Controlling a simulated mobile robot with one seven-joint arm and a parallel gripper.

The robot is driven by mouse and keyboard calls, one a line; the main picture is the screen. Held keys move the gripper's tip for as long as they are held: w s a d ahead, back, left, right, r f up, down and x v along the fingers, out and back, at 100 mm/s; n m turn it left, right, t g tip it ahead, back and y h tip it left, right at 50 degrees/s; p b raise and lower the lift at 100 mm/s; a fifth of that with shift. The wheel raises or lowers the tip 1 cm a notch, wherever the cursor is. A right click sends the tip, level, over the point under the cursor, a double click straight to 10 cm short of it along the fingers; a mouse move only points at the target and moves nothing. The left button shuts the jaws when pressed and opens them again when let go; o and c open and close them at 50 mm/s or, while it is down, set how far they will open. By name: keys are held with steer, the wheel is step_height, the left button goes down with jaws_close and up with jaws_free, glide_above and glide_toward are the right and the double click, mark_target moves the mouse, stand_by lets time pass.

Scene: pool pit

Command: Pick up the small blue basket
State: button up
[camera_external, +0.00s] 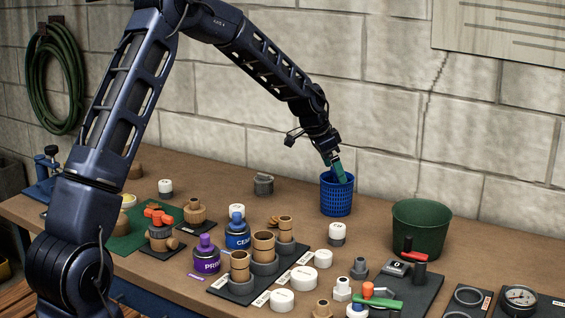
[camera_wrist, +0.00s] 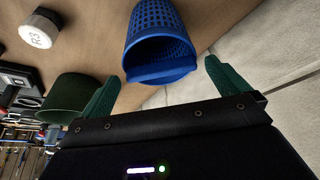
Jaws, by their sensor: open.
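The small blue basket (camera_external: 337,198) stands upright on the workbench near the wall, with lattice sides. In the wrist view the basket (camera_wrist: 160,45) shows at top centre, its rim toward the camera. My gripper (camera_external: 336,170) is at the basket's rim in the external view, pointing down. In the wrist view my gripper (camera_wrist: 158,85) is open, with one green finger on each side of the basket's rim. The basket appears between the fingers, and I see no clear contact. How deep the fingers reach is hard to tell.
A dark green bucket (camera_external: 421,226) stands right of the basket. A white-capped jar (camera_external: 337,233) is in front of it, and a grey fitting (camera_external: 263,185) is to its left. The block wall (camera_external: 400,130) is close behind. Pipe fittings and cans crowd the front of the bench.

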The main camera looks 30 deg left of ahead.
mark_target(337, 192)
steer(key=shift+x, duration=2.85)
steer(key=shift+a, duration=0.1)
steer(key=c, duration=0.8)
